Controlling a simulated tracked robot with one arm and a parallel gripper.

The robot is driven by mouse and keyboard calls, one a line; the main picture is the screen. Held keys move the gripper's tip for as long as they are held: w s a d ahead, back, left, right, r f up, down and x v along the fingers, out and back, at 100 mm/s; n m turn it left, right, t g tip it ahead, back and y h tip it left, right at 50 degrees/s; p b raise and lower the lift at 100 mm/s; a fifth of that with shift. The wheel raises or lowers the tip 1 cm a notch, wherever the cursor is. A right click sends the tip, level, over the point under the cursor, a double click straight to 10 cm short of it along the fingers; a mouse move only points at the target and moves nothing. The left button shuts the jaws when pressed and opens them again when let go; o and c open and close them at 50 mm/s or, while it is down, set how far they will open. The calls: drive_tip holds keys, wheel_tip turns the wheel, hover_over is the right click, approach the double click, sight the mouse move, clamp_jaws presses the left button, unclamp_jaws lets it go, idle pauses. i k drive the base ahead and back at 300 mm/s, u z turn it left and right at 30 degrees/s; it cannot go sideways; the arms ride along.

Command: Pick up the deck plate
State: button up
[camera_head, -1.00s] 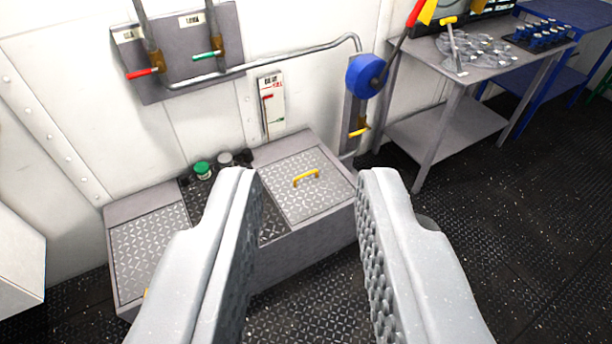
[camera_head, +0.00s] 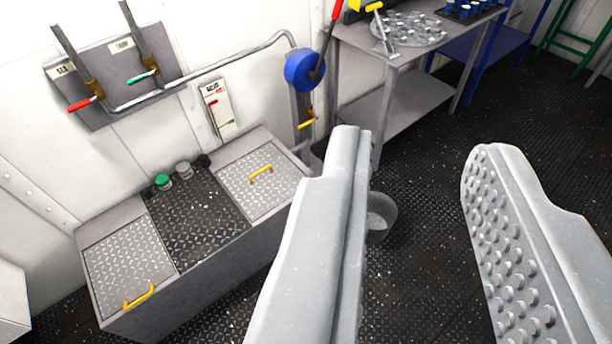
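Two diamond-pattern deck plates with yellow handles lie on top of a low grey box by the wall. One deck plate (camera_head: 125,262) is at the box's left end, with its yellow handle (camera_head: 139,296) near the front edge. The other deck plate (camera_head: 255,192) is at the right end, with its yellow handle (camera_head: 261,175) near its middle. A dark patterned section lies between them. My gripper (camera_head: 415,150) is wide open and empty, to the right of the box, over the floor. Its left finger hides the lower right part of the box.
Jars with a green lid (camera_head: 163,181) and a grey lid (camera_head: 184,170) stand at the box's back edge. A blue wheel (camera_head: 304,70) and piping are on the wall. A grey table (camera_head: 425,88) stands at upper right. A bucket-like grey object (camera_head: 380,215) is partly hidden behind my left finger.

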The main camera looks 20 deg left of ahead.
sight(260, 181)
drive_tip(key=z, duration=1.05)
drive_tip(key=i, duration=2.7)
drive_tip(key=u, duration=1.25)
drive_tip(key=i, duration=0.1)
drive_tip(key=u, duration=2.45)
drive_tip(key=i, duration=0.2)
drive_tip(key=u, duration=0.15)
